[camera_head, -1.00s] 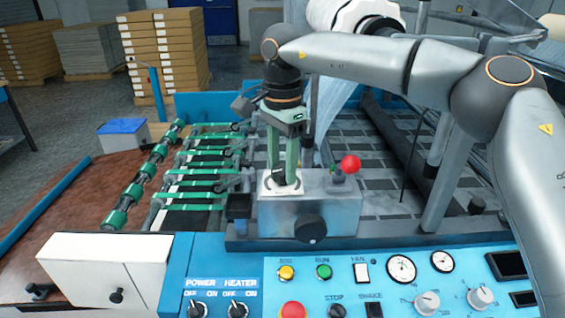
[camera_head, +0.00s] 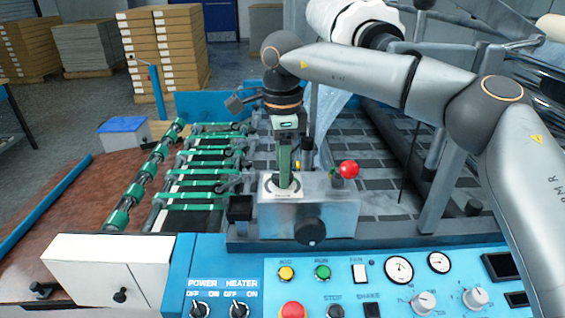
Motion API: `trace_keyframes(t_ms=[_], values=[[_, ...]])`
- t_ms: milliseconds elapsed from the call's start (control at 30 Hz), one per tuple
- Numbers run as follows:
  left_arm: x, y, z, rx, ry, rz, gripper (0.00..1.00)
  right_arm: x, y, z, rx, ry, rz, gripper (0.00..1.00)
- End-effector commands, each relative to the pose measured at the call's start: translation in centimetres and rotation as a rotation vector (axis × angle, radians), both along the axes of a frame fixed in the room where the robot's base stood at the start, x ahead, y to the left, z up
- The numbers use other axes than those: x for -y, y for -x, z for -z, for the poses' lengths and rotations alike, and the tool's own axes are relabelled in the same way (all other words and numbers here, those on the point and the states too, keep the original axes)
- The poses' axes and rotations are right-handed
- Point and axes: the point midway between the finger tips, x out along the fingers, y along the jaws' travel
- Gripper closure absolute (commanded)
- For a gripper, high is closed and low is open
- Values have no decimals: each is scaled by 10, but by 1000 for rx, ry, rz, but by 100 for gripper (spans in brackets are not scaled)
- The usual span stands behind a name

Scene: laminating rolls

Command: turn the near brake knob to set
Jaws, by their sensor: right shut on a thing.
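My right gripper (camera_head: 284,184) points straight down at the white dial plate (camera_head: 268,193) on top of a grey metal box (camera_head: 340,215). It is shut on the small dark knob there, which I take as the near brake knob; the fingers hide most of it. The gripper now shows edge-on, so one finger covers the other. The knob's pointer and the plate's marks are too small to read. My left gripper is not in view.
A red ball-topped lever (camera_head: 349,169) stands on the box just right of the gripper. A larger black knob (camera_head: 309,230) is on its front face. The blue control panel (camera_head: 250,265) lies in front, and green rollers (camera_head: 205,170) lie to the left.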

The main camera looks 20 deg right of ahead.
Motion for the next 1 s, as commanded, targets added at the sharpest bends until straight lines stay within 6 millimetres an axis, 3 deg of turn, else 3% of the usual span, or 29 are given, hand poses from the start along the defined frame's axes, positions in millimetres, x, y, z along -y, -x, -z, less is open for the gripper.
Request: trace_keyframes(t_ms=[1000], values=[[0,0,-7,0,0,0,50,0,0,0,-1,-1,965,100]])
